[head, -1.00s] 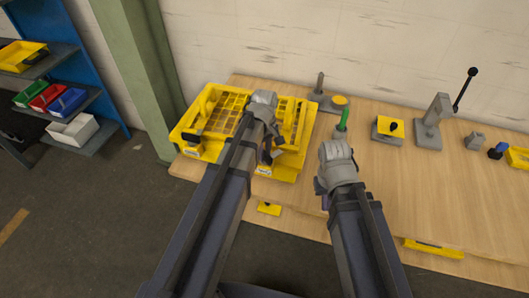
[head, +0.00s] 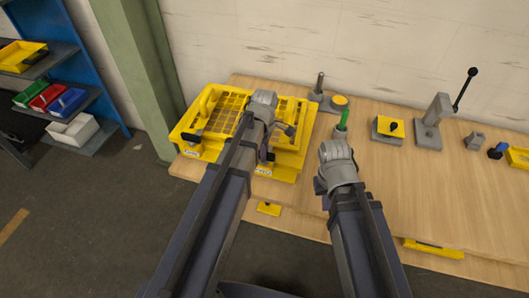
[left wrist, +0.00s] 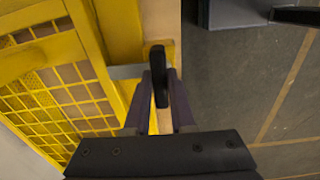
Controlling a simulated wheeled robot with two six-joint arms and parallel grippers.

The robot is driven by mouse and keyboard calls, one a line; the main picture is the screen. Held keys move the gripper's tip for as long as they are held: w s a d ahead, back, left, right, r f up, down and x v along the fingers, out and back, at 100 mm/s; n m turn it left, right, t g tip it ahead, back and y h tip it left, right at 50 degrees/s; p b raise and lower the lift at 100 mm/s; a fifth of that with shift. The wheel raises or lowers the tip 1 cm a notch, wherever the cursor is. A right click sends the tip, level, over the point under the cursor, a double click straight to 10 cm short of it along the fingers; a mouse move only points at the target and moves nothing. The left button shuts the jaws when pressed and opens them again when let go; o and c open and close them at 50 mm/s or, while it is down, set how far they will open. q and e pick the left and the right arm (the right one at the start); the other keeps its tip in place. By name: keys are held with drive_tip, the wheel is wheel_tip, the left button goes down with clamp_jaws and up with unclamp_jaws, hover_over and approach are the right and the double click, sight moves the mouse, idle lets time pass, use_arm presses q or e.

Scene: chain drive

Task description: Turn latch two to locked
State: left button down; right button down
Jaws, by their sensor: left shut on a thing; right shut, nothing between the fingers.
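The yellow fixture (head: 285,172) with a grid-topped cover (head: 232,103) stands at the left end of the bench. One black latch handle (head: 193,137) shows at its front left, above a white label. The other latch, at the front right above another label (head: 263,171), is mostly hidden by my left arm. My left gripper (head: 266,152) is there. In the left wrist view its fingers (left wrist: 160,100) are shut on a black latch handle (left wrist: 159,72), which lies roughly parallel to the bench edge. My right gripper (head: 321,188) is shut and empty over the bench front.
A green-handled tool (head: 343,120), a grey post (head: 319,84), a yellow-topped block (head: 388,129) and a lever press (head: 432,122) stand along the bench. The bench front right of my right arm is clear. A bin shelf (head: 92,95) stands at the left.

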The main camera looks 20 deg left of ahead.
idle(0.4)
use_arm(q)
drive_tip(key=c, duration=0.8)
unclamp_jaws()
drive_tip(key=shift+o, duration=0.2)
drive_tip(key=shift+r, duration=0.1)
wheel_tip(320, 180, up, 8)
drive_tip(key=p, duration=0.8)
drive_tip(key=shift+f, duration=0.2)
